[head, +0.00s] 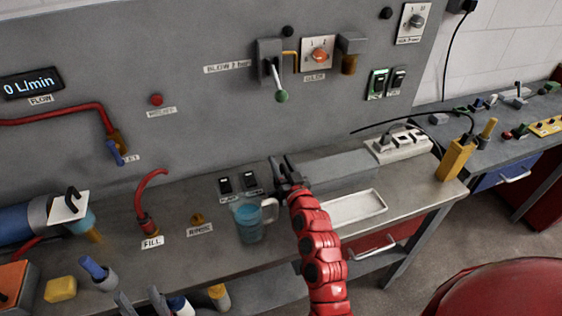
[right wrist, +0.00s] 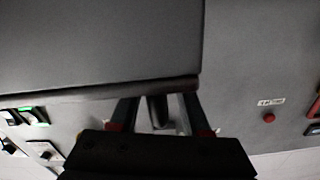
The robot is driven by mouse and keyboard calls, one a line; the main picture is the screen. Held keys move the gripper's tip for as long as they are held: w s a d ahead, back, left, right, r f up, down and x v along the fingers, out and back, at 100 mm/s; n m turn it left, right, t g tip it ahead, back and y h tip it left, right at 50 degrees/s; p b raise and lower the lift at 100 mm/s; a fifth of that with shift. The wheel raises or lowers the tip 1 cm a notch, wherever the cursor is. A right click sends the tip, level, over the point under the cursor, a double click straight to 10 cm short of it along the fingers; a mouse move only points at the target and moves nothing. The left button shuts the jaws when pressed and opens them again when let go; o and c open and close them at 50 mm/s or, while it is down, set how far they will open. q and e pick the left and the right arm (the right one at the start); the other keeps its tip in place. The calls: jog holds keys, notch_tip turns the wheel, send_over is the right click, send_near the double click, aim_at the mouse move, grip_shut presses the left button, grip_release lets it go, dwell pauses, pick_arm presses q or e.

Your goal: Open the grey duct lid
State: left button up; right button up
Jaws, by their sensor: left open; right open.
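The grey duct, a long box with a flat grey lid (head: 350,168), lies along the back of the bench, right of centre in the head view. The lid looks shut. My right gripper (head: 285,170) is at its left end, on the red arm. In the right wrist view, a broad grey surface, seemingly the lid (right wrist: 100,40), fills the top. My right gripper (right wrist: 157,112) is open there, its fingers on either side of a short dark tab at the edge. Contact is unclear. My left gripper (head: 138,300) is open at the bottom left, partly cut off.
A mug of blue liquid (head: 249,222) stands just left of my right arm. A white tray (head: 358,207) lies before the duct. A power strip (head: 398,145) and yellow holder (head: 455,158) are at the right. Wall levers and switches are above.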

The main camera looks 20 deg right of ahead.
jog(key=shift+c, duration=0.3)
grip_shut()
dwell(1.1)
